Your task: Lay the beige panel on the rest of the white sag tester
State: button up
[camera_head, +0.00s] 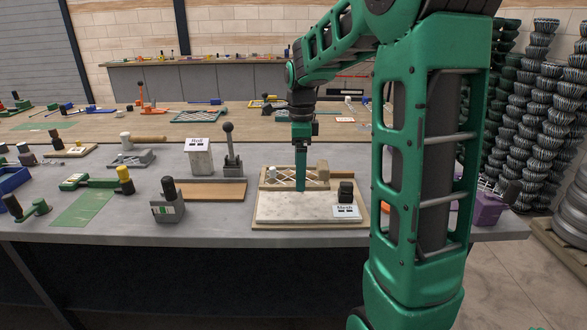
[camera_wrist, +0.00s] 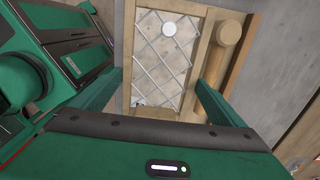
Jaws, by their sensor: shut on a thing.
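My gripper (camera_head: 300,186) points straight down at the back of a board in the head view. In the wrist view my gripper (camera_wrist: 158,82) has its two green fingers on either side of the beige panel (camera_wrist: 155,113), a rectangular frame filled with diamond wire mesh, and is shut on it. The panel's mesh (camera_head: 282,178) shows partly behind the fingers in the head view. The finger contacts are hard to see. A white slab (camera_head: 300,206) on a tan base lies in front, with a "Mesh" sign (camera_head: 346,211); I cannot tell for sure whether it is the white sag tester.
A black weight (camera_head: 346,190) stands at the board's right. Left are a white "Roll" box (camera_head: 198,160), a lever tool (camera_head: 231,155) and a brown board (camera_head: 217,190).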

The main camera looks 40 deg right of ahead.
aim_at(298, 204)
jog(key=shift+w+a, duration=0.15)
jog(key=shift+a, duration=0.1)
jog(key=shift+f, duration=3.9)
jog(key=shift+f, duration=0.5)
jog(key=o, duration=1)
notch_tip(298, 204, up, 11)
jog(key=shift+f, duration=0.15)
jog(key=s+a+f+n, duration=0.1)
jog(key=s+n, duration=0.5)
jog(key=s, duration=0.3)
jog(key=s+a+f+n, duration=0.1)
jog(key=s+f+n, duration=0.1)
jog(key=s+n, duration=0.4)
jog(key=s+a+f+n, duration=0.1)
jog(key=s+n, duration=0.5)
jog(key=s, duration=0.7)
jog(key=shift+s+f+n, duration=0.3)
jog(key=shift+s+f, duration=0.1)
jog(key=shift+f, duration=0.35)
